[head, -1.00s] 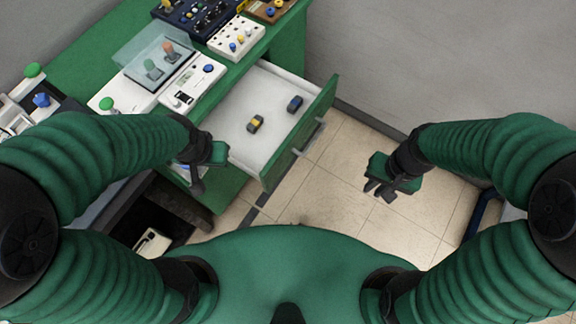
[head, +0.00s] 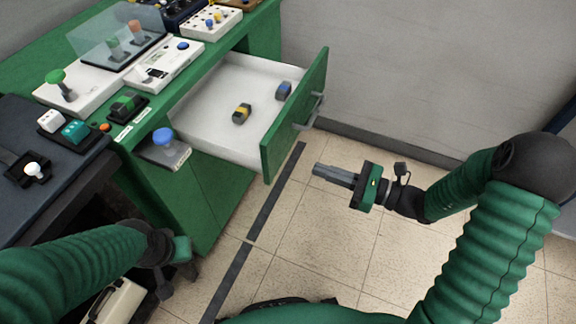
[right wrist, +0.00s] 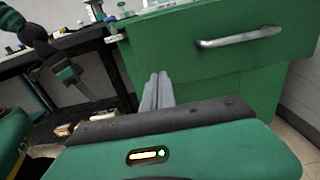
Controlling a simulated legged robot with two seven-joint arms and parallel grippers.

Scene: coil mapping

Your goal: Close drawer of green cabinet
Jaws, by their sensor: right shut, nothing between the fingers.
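The green cabinet (head: 205,195) stands at the left in the head view with its top drawer (head: 222,75) pulled open. The drawer's green front (head: 297,115) has a metal handle (head: 309,112) on its outer side; the handle also shows in the right wrist view (right wrist: 240,38). Two small blocks lie inside, a yellow-and-dark one (head: 242,113) and a blue-and-grey one (head: 283,91). My right gripper (head: 318,170) is shut and empty, apart from the drawer front, to its lower right. My left gripper (head: 175,270) is low beside the cabinet; its fingers are not clear.
The cabinet top carries several devices, including a white panel with a blue button (head: 183,45) and a clear shield (head: 115,35). A dark table (head: 60,175) with switches stands at the left. Tiled floor (head: 330,235) is free in front of the drawer; a grey wall (head: 400,70) is behind.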

